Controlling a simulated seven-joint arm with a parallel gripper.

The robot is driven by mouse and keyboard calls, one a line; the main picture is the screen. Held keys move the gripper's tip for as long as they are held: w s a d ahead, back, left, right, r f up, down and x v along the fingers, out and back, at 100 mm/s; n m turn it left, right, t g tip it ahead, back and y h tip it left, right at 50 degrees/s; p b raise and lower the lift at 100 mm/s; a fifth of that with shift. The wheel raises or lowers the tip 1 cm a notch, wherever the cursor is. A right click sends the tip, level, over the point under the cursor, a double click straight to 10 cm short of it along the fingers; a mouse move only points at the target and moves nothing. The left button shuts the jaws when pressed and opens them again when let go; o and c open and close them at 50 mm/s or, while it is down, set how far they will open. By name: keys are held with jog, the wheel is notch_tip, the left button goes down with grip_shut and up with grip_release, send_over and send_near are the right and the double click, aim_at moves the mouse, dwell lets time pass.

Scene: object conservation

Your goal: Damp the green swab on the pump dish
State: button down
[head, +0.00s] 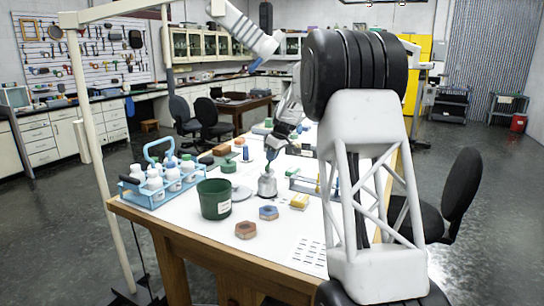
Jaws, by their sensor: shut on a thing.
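The pump dish (267,184) is a small silver metal can standing upright near the middle of the white-topped bench. My gripper (270,156) is directly above it, pointing down, shut on a slim thing that seems to be the green swab (268,167). The swab's lower end is at or just above the top of the dish; I cannot tell whether they touch. The fingers hide most of the swab, and it is small in this view.
A blue carrier (150,197) with several white bottles and a dark green pot (214,200) stand left. A brown hexagonal block (246,230), a blue one (268,213) and a yellow block (299,202) lie in front. A rack (300,184) is close right. My arm hides the bench's right side.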

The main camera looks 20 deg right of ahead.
jog(key=shift+f, duration=0.3)
dwell(0.7)
jog(key=shift+r, duration=3.55)
jog(key=shift+s+a+f, duration=0.1)
jog(key=s+a+f+m+t+h, duration=0.1)
jog(key=s+a+f+m+h, duration=0.1)
jog(key=s+a+f+m, duration=0.6)
jog(key=s+a+f, duration=0.1)
jog(key=s+f, duration=0.2)
jog(key=s, duration=0.1)
jog(key=shift+s+a+f+h, duration=0.15)
jog(key=shift+a+f+h, duration=0.05)
jog(key=shift+a+h, duration=0.1)
